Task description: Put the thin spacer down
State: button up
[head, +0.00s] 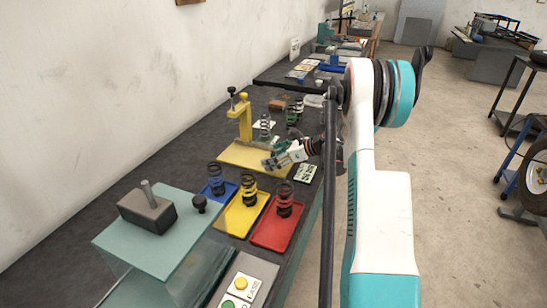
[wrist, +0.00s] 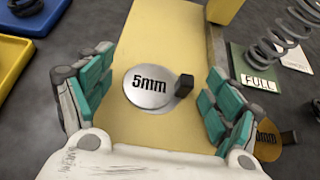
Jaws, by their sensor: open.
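A silver round spacer marked 5mm, with a dark block-like tab (wrist: 148,86), lies on the yellow base plate (wrist: 150,30) in the wrist view. My gripper (wrist: 150,98) is open, with teal-padded fingers apart on both sides of the spacer and not touching it. In the head view my gripper (head: 272,163) is low over the yellow base plate (head: 232,154), and the spacer cannot be made out there. A brass-coloured disc (wrist: 266,146), its marking partly covered, lies at the lower right of the wrist view, partly hidden by my right finger.
A yellow press (head: 244,122) rises from the plate. A grey spring (wrist: 285,32) stands by a FULL label (wrist: 258,83). Blue (head: 208,195), yellow (head: 236,220) and red (head: 268,236) trays hold dark springs nearer me.

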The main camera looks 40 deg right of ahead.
jog(key=shift+r, duration=0.1)
jog(key=shift+s+d+r, duration=0.2)
jog(key=shift+s, duration=0.05)
jog(key=p+v, duration=0.3)
jog(key=v, duration=0.8)
jog(key=shift+s+d, duration=0.15)
